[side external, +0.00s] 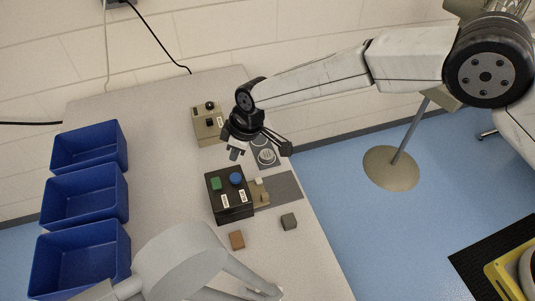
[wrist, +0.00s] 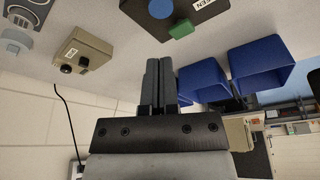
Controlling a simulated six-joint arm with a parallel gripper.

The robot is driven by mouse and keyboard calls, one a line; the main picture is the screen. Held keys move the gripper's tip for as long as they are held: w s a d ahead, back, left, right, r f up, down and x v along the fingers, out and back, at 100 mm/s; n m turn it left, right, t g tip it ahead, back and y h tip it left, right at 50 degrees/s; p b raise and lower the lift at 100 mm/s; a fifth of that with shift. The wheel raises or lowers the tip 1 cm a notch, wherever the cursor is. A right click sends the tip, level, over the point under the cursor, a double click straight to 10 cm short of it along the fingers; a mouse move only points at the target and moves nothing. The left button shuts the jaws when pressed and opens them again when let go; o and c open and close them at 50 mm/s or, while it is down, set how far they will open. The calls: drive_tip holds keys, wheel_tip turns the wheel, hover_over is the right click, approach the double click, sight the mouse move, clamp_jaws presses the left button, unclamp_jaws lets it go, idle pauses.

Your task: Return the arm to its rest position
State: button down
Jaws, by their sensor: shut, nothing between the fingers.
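My gripper (side external: 236,154) hangs above the table in the side external view, between the beige control box and the black button box. Its fingers are shut together with nothing between them. In the wrist view the gripper (wrist: 159,64) shows its two fingers side by side, touching. The arm reaches in from the right, stretched over the table's right edge. The gripper appears clear of both boxes, though its exact height is hard to tell.
The black box (side external: 230,208) has green and blue buttons. The beige box (side external: 202,131) has dark knobs. A brown block (side external: 237,240) and a dark block (side external: 289,221) lie in front. Three blue bins, including the middle one (side external: 84,196), line the left. Blue floor lies right.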

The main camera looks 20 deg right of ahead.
drive_tip(key=s+d+r+m+h, duration=0.1)
drive_tip(key=s+d+r+m, duration=0.2)
drive_tip(key=d, duration=0.9)
drive_tip(key=s+d+r+m+h, duration=0.1)
drive_tip(key=d+r+m, duration=0.25)
drive_tip(key=d, duration=0.85)
drive_tip(key=s+d+r+m+h, duration=0.1)
drive_tip(key=s+d+m, duration=0.4)
drive_tip(key=s+d, duration=1)
drive_tip(key=shift+s+d+r+t, duration=0.25)
drive_tip(key=shift+s+r+t, duration=0.15)
drive_tip(key=shift+s, duration=0.2)
